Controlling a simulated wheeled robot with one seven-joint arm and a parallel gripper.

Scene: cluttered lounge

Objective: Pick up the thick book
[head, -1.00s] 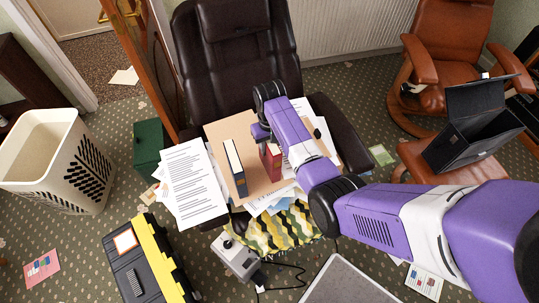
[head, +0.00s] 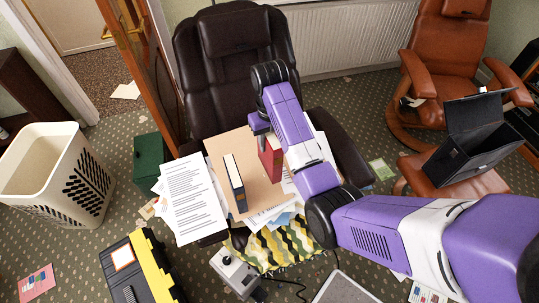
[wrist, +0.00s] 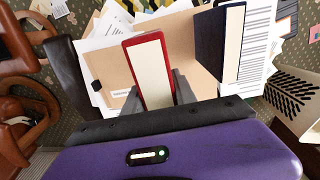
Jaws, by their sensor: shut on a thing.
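A red book (head: 270,160) with cream page edges is upright between the fingers of my gripper (head: 261,130), above the tan board (head: 256,195) on the dark chair. In the wrist view my gripper (wrist: 157,92) has one finger on each side of the red book (wrist: 149,62), shut on it. The red book looks raised a little off the board; its lower end is partly hidden. A dark blue book (head: 235,182) with pale pages stands upright on the board to the left. It also shows at the right in the wrist view (wrist: 208,43), apart from my gripper.
Loose papers (head: 192,195) lie at the board's left. The dark chair (head: 232,70) has its backrest behind the books and an armrest (head: 345,155) on the right. A yellow-black toolbox (head: 140,268), a white basket (head: 55,178) and a brown chair (head: 440,65) stand around.

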